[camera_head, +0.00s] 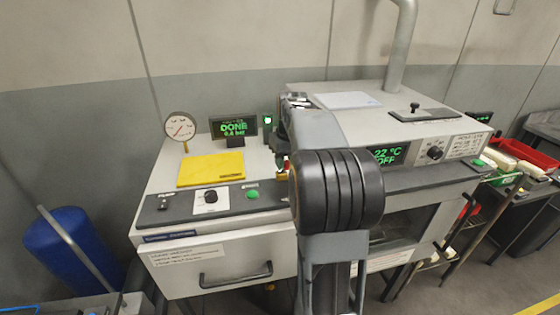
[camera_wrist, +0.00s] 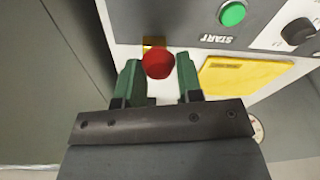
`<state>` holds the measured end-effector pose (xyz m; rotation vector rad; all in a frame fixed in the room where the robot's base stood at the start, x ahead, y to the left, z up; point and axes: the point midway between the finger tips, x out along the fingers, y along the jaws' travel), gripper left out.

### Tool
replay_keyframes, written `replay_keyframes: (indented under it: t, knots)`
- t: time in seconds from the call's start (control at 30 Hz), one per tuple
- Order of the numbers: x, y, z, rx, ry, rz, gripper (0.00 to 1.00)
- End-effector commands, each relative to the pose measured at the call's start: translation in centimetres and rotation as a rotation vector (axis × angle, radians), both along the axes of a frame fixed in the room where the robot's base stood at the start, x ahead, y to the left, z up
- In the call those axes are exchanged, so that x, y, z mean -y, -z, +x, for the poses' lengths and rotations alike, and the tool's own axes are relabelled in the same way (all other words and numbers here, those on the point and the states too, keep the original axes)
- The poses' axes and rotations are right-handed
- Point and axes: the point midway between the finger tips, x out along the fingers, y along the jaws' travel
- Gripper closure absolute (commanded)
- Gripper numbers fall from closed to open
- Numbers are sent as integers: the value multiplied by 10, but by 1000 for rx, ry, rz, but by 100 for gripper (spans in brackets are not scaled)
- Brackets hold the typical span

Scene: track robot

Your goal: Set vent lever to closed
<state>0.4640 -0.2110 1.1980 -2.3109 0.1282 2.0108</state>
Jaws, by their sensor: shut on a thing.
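The vent lever's red knob (camera_wrist: 159,66) sits between the green fingers of my gripper (camera_wrist: 158,76) in the wrist view. My gripper is shut on it. A brass-coloured piece (camera_wrist: 153,43) shows just behind the knob. In the camera_head view, my arm hides most of the lever, and only a small red bit shows beside the arm, near the right end of the left machine's front panel. I cannot read any open or closed marking for the lever.
The left machine has a gauge (camera_head: 180,128), a display (camera_head: 233,128) reading DONE 0.4 bar, a yellow plate (camera_head: 212,169), a black knob (camera_head: 211,197) and a green START button (camera_wrist: 232,13). The right machine's display (camera_head: 387,155) reads 22 °C OFF. A blue barrel (camera_head: 72,245) stands left.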

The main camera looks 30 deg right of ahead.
Motion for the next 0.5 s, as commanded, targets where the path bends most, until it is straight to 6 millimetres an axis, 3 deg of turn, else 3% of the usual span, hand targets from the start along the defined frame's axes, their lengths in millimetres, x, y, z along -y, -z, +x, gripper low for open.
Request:
replay_keyframes:
  t: [0.5]
  knots:
    - [0,-4,2,3,-14,-10,100]
